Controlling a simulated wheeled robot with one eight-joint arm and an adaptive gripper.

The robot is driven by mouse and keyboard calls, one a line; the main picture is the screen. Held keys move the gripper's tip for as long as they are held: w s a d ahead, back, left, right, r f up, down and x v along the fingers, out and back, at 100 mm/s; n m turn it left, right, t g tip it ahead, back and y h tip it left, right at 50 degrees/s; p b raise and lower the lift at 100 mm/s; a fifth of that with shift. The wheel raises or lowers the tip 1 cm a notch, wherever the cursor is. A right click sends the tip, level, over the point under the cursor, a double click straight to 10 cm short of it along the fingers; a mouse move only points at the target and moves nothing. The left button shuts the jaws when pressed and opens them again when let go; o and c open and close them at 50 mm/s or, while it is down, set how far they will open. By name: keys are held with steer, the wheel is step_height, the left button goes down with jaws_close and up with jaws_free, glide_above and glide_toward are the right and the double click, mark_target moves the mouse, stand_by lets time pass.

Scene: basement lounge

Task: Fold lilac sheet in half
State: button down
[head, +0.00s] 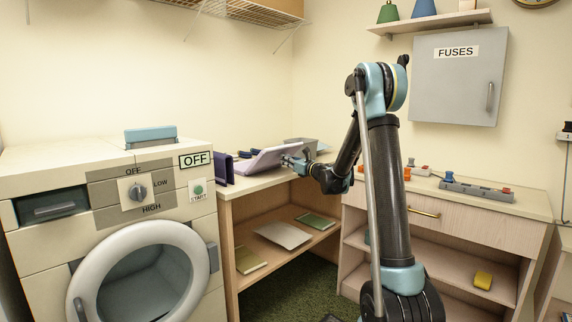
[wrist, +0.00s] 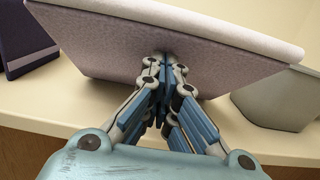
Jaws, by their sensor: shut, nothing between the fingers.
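The lilac sheet (head: 270,158) is on the counter to the right of the washing machine in the head view, with its near part tilted up. In the wrist view the sheet (wrist: 105,62) fills the upper middle as a raised, slanted panel with a pale thick edge along its top. My gripper (head: 296,160) is at the sheet's right side in the head view. In the wrist view my gripper (wrist: 163,85) has its fingers together, with the tips under or against the sheet's underside. Whether they touch it is unclear.
A dark blue upright object (head: 224,169) stands left of the sheet and a grey bin (head: 301,144) behind it. The washing machine (head: 110,220) borders the counter (head: 240,182). Right of my arm, a drawer unit (head: 460,210) holds a grey strip (head: 476,190) and small colored items.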

steer(key=shift+r+x, duration=0.25)
steer(key=shift+x, duration=0.95)
steer(key=shift+r+x, duration=0.3)
steer(key=shift+x, duration=0.9)
steer(key=shift+r+x, duration=0.25)
steer(key=shift+x, duration=0.9)
steer(key=shift+f+x, duration=0.15)
steer(key=shift+x, duration=1.05)
steer(key=shift+f+x, duration=0.1)
steer(key=shift+x, duration=1.15)
steer(key=shift+r, duration=0.1)
steer(key=shift+s+d+r, duration=0.9)
steer(key=shift+d+r, duration=0.25)
steer(key=shift+r, duration=0.05)
steer(key=shift+s+d+r, duration=0.9)
steer(key=shift+d+r, duration=0.25)
steer(key=shift+r, duration=0.05)
